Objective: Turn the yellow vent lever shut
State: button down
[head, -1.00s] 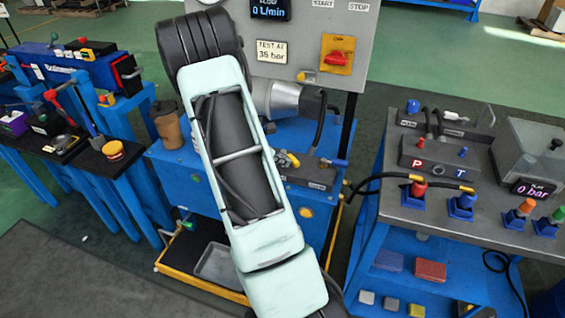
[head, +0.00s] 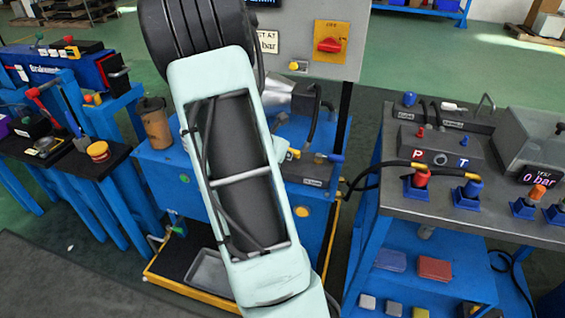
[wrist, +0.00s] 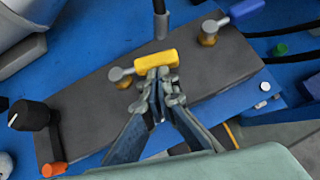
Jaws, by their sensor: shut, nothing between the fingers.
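The yellow vent lever (wrist: 156,63) sits on a grey plate (wrist: 95,88) in the wrist view, its handle lying roughly crosswise with a metal pivot at its left end. My gripper (wrist: 160,78) is shut and empty, with its fingertips at the near edge of the lever's handle. I cannot tell whether they touch it. In the head view, a small yellow piece (head: 293,153), likely the lever, shows just right of my arm. My arm hides my gripper there.
A blue lever (wrist: 246,10) stands to the right of the yellow one. A black knob (wrist: 29,115) and an orange knob (wrist: 54,169) are at left. Dark hoses run at upper right. A bench with hose couplings (head: 421,178) stands to the right.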

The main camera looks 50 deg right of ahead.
jog(key=shift+s+d, duration=0.15)
jog(key=shift+d, duration=0.45)
dwell(0.5)
